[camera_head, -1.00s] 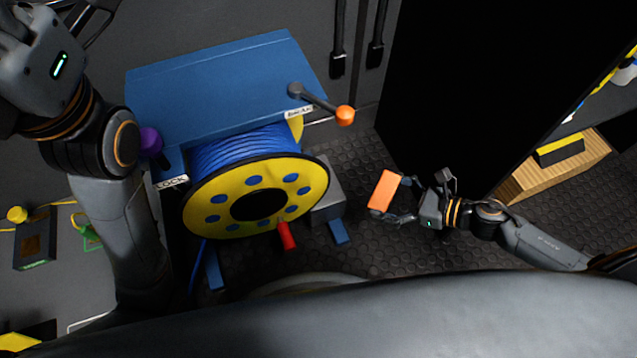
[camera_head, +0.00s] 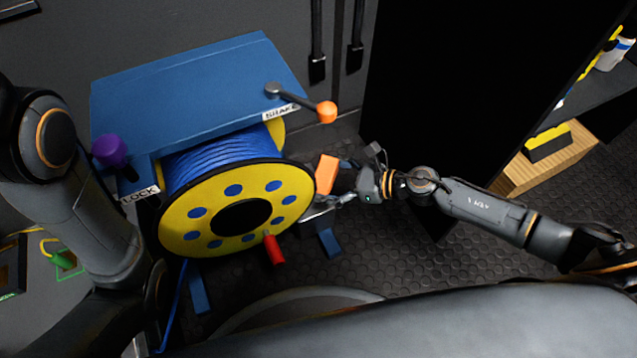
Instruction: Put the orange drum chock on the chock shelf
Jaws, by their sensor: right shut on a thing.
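The orange drum chock (camera_head: 327,174) is held in my right gripper (camera_head: 342,181), which is shut on it. It is just right of the yellow drum flange (camera_head: 180,222), near the drum's right edge; I cannot tell whether they touch. No shelf is clearly marked as the chock shelf. My left arm stands at the left, and its gripper is out of the picture.
The blue reel housing (camera_head: 180,95) has a purple LOCK knob (camera_head: 110,151), an orange-tipped BRAKE lever (camera_head: 326,112) and a red drum handle (camera_head: 274,249). A black cabinet (camera_head: 450,80) stands at the back right. A wooden box (camera_head: 530,172) lies beside it. Dark floor (camera_head: 400,265) is clear at right.

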